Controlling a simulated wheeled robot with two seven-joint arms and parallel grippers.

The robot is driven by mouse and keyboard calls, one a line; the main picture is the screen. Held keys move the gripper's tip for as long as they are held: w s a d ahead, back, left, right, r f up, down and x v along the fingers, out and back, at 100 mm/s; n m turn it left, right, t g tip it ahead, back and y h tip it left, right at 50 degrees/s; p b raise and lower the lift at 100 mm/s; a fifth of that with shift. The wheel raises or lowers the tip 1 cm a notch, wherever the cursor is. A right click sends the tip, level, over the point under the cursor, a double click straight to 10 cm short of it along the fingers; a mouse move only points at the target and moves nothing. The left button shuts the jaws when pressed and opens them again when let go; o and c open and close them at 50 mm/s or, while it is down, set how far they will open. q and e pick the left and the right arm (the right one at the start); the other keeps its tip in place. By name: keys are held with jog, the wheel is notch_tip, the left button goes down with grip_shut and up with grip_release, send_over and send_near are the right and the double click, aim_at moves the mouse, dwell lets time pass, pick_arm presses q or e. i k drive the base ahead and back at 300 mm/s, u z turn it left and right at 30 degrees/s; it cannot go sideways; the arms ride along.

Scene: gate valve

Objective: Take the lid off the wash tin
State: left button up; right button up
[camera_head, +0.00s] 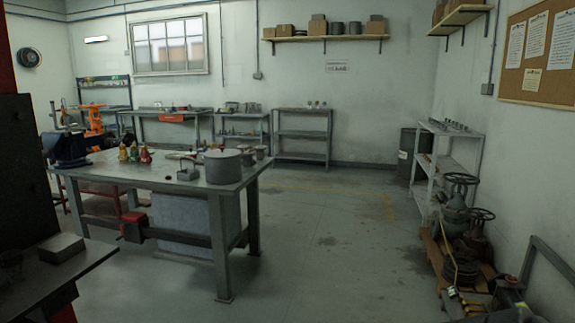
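A large grey round tin (223,168), which looks like the wash tin, stands upright near the right front corner of the metal workbench (190,188). Its top looks flat and closed, as if the lid is on; the seam is too small to make out. Neither of my grippers shows in the view.
Several coloured bottles (134,153) and a vise (70,148) are farther left on the bench. Valves (455,215) crowd the right wall. The floor (330,245) right of the bench is clear.

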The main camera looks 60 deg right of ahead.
aim_at(221, 153)
jog(key=z, duration=1.4)
